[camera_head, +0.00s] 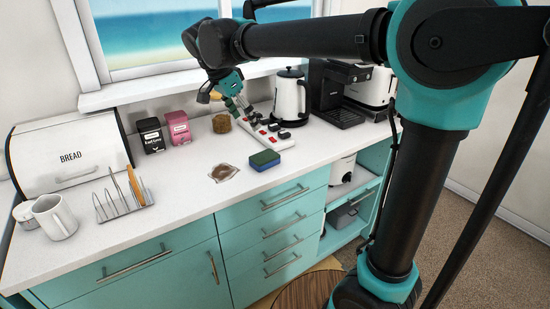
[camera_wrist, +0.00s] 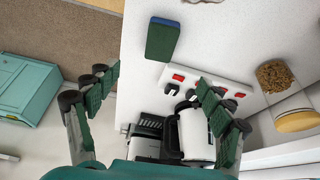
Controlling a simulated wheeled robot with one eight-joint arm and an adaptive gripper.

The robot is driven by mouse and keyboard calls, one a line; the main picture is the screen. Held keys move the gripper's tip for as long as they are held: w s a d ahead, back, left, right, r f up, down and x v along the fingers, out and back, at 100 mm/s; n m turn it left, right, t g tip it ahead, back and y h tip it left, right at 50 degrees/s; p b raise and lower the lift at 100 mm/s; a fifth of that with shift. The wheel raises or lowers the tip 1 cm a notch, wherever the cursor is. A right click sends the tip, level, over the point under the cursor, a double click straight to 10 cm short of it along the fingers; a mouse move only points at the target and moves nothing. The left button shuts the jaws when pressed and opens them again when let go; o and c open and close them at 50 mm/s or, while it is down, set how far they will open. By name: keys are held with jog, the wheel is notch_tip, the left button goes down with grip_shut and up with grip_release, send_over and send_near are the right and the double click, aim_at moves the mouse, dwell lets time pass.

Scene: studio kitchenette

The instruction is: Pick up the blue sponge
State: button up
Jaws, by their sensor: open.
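The blue sponge (camera_head: 264,160) lies flat on the white counter near its front edge, with a green layer on it. In the wrist view the sponge (camera_wrist: 161,42) is at the top centre, beyond the fingertips. My gripper (camera_head: 239,108) hangs above the counter, behind the sponge and up to its left in the head view. In the wrist view my gripper (camera_wrist: 158,79) shows its green-padded fingers spread wide apart, with nothing held between them.
A white power strip (camera_head: 258,140) with red switches and black plugs lies just behind the sponge. A jar (camera_head: 221,123), white kettle (camera_head: 290,97) and black coffee machine (camera_head: 335,95) stand nearby. A flat brown item (camera_head: 224,173) lies left of the sponge. The toast rack (camera_head: 122,208) is farther left.

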send_over(264, 156)
jog(key=s+a, duration=0.2)
notch_tip(264, 156, down, 10)
jog(key=shift+s+f, duration=0.1)
jog(key=x, duration=0.4)
jog(key=shift+w+d+f, duration=0.2)
jog(key=shift+w, duration=0.1)
jog(key=shift+d+f, duration=0.1)
jog(key=shift+f, duration=0.25)
jog(key=shift+f, duration=0.2)
jog(key=shift+c, duration=0.5)
jog(key=c, duration=0.7)
